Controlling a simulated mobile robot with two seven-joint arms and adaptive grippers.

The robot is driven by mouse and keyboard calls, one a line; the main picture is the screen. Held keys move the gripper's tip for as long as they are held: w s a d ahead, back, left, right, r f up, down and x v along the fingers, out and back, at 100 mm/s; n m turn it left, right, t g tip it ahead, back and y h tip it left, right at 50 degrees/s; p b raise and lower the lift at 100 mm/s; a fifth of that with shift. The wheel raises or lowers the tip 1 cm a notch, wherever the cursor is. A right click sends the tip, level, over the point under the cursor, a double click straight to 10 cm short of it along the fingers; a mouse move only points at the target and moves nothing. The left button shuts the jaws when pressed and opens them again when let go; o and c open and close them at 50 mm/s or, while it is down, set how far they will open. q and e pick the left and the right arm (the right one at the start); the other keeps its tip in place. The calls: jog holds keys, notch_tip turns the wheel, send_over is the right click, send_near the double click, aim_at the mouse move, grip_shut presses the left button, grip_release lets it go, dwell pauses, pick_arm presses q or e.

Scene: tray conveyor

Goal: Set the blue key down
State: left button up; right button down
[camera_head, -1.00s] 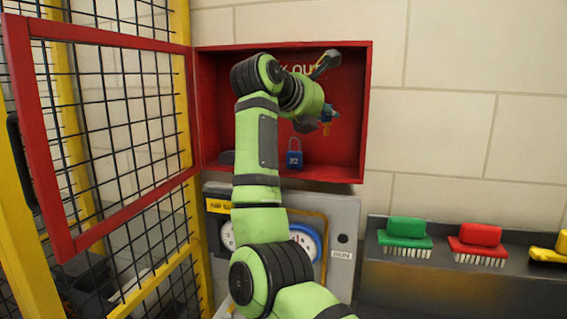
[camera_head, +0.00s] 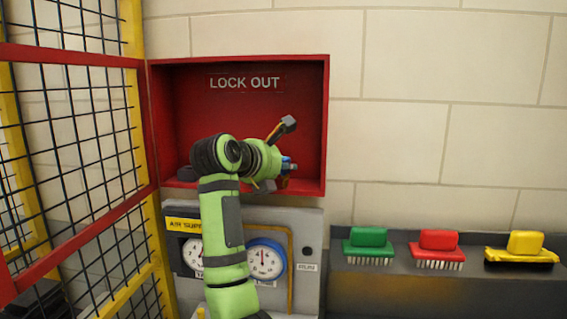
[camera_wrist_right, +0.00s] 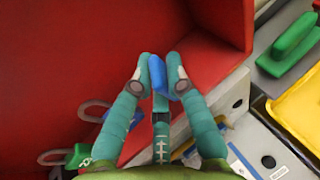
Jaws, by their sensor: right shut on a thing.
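The blue key (camera_wrist_right: 156,74) is between the fingertips of my right gripper (camera_wrist_right: 161,76) in the right wrist view. The fingers are shut on it and partly cover it. In the head view my right gripper (camera_head: 286,166) is at the lower right of the open red lock-out box (camera_head: 324,120), near its floor. A bit of blue shows at the fingertips, but the key's outline is too small to tell. I cannot tell whether the key touches the box. My left gripper is not in view.
Padlock shackles (camera_wrist_right: 92,110) and a green padlock (camera_wrist_right: 78,155) show at the lower left of the wrist view. A red mesh door (camera_head: 75,55) stands open at left. Green (camera_head: 368,240), red (camera_head: 438,242) and yellow (camera_head: 524,245) brushes stand on a shelf at right.

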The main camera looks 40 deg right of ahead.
jog(key=shift+f, duration=0.2)
jog(key=c, duration=1.3)
grip_release()
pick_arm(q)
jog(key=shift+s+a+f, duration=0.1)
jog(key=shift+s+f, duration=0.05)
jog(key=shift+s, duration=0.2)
pick_arm(e)
jog(key=shift+o, duration=0.3)
jog(key=shift+r, duration=0.1)
jog(key=shift+r, duration=0.2)
pick_arm(q)
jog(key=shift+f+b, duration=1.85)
jog(key=shift+b, duration=0.15)
pick_arm(e)
jog(key=v, duration=1.2)
jog(key=shift+f, duration=0.1)
